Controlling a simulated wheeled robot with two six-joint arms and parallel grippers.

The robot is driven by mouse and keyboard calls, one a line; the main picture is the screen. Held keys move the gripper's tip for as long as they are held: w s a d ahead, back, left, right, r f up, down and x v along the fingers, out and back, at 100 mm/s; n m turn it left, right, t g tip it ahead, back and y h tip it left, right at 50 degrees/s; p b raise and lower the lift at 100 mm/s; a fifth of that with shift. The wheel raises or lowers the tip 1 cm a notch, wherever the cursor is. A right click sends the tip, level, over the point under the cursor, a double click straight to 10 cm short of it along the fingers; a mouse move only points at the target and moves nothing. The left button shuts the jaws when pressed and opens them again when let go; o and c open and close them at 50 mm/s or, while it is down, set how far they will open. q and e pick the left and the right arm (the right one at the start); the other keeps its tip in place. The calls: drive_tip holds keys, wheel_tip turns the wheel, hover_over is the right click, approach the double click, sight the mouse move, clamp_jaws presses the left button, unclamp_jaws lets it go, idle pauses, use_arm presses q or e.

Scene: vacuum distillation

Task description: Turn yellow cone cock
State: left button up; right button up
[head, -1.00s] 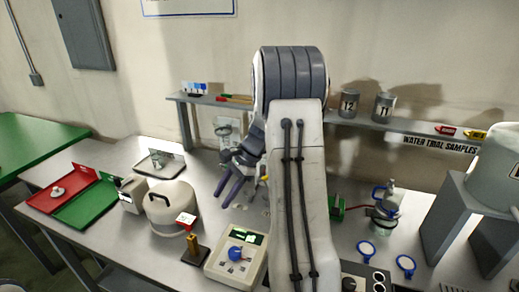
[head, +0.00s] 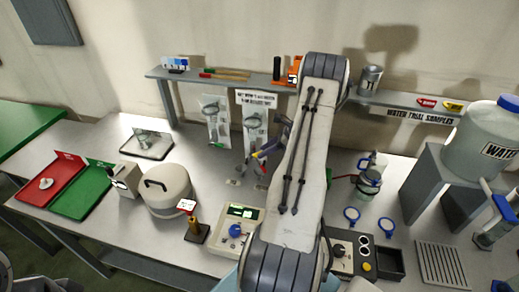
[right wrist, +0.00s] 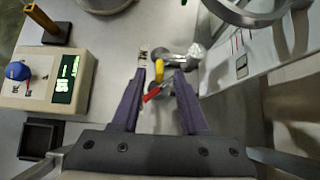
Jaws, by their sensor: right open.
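The yellow cone cock (right wrist: 158,68) shows between the open fingertips of my right gripper (right wrist: 160,74) in the right wrist view. A red handle (right wrist: 152,92) sits just below it, also between the fingers. The fingers stand apart on either side, and I cannot tell whether either touches the yellow part. In the head view a small yellow piece (head: 254,155) shows beside my right gripper (head: 266,151), below the wall-side shelf. My right arm hides part of the apparatus there. My left gripper is not in view.
A controller with a blue knob (head: 237,231), a round lidded pot (head: 165,192) and an amber post on a black base (head: 195,228) stand to the left. A glass flask (head: 369,180) and a water tank (head: 490,137) stand to the right. The shelf (head: 210,85) runs behind.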

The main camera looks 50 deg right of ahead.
sight(255, 155)
drive_tip(key=shift+x, duration=1.35)
drive_tip(key=shift+a, duration=0.1)
clamp_jaws()
